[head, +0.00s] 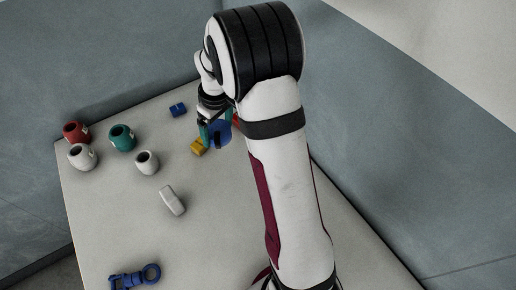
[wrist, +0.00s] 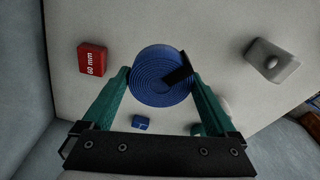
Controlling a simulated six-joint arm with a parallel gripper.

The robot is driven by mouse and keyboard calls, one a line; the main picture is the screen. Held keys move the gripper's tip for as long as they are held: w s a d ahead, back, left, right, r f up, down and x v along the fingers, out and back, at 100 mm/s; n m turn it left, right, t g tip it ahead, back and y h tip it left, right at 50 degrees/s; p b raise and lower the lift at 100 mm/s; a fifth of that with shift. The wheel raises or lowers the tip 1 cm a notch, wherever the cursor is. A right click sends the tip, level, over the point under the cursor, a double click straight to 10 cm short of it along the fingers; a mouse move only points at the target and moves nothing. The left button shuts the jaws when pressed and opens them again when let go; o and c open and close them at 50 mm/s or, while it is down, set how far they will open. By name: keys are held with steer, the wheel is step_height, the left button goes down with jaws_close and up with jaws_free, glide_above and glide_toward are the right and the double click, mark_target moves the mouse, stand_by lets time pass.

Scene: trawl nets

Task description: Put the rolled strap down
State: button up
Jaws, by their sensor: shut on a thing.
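The rolled strap is a flat blue spiral coil with a dark band at its outer end. In the wrist view the rolled strap (wrist: 155,85) sits between the two teal fingers. My gripper (wrist: 158,76) is shut on it, with a fingertip on each side. In the head view the rolled strap (head: 222,132) shows at my gripper (head: 213,131), partly covered by the fingers and arm. It appears held over the far part of the table (head: 215,215). I cannot tell how high it is above the top.
A yellow block (head: 199,147) and a blue block (head: 178,109) lie near the gripper. A red block marked 60 mm (wrist: 92,60) is close by. Several pots, including a teal one (head: 122,137), stand left. A white block (head: 172,200) and blue hardware (head: 135,277) lie nearer.

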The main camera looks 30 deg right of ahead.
steer(key=s+d+m, duration=0.3)
steer(key=s+d, duration=0.1)
steer(key=d, duration=0.8)
steer(key=f, duration=1)
steer(key=shift+a+f, duration=0.1)
steer(key=shift+a, duration=0.1)
steer(key=shift+f, duration=0.1)
steer(key=o, duration=1.2)
